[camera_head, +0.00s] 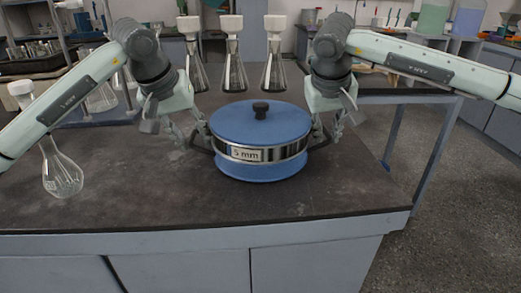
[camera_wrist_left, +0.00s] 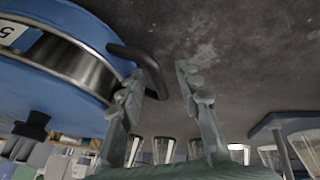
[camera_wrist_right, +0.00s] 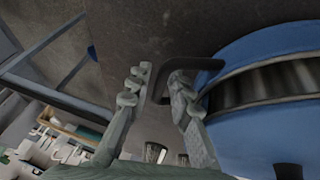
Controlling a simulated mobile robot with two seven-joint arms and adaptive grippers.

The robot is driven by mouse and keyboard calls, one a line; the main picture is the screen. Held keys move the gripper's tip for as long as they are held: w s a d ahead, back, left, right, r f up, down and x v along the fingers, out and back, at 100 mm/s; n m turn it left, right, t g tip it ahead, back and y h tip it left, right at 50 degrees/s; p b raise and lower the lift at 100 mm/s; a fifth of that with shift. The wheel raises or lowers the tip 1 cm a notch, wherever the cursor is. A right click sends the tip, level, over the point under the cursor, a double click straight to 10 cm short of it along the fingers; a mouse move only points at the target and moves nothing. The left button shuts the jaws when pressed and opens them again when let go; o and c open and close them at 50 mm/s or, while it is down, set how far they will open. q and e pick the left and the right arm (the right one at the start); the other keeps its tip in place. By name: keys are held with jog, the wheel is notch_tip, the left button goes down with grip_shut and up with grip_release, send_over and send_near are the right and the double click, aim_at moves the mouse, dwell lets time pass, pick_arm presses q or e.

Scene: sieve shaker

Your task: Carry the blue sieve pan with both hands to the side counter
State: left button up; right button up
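The blue sieve pan (camera_head: 262,170) sits on the dark counter, upright, with a blue lid, a black knob on top and a silver band reading "5 mm". It has a black handle on each side. My left gripper (camera_head: 200,140) is at its left side; in the left wrist view the fingers (camera_wrist_left: 160,85) stand apart, with the left handle (camera_wrist_left: 140,57) reaching between them. My right gripper (camera_head: 328,132) is at its right side; in the right wrist view its fingers (camera_wrist_right: 159,78) are apart, with the right handle (camera_wrist_right: 205,64) reaching between them, partly hidden by one finger.
Several glass flasks with white tops, one of them (camera_head: 233,75), stand behind the pan; another (camera_head: 60,170) is at the left. A second counter (camera_head: 385,97) on blue legs stands at the back right. The dark counter (camera_head: 120,205) is clear in front of the pan.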

pick_arm(q)
jog(key=shift+c, duration=0.5)
pick_arm(e)
jog(key=shift+c, duration=0.6)
pick_arm(q)
jog(key=shift+c, duration=1.3)
pick_arm(e)
jog(key=shift+c, duration=1.2)
pick_arm(q)
grip_shut()
pick_arm(e)
grip_shut()
pick_arm(q)
jog(key=shift+r, duration=0.15)
pick_arm(e)
jog(key=shift+r, duration=0.15)
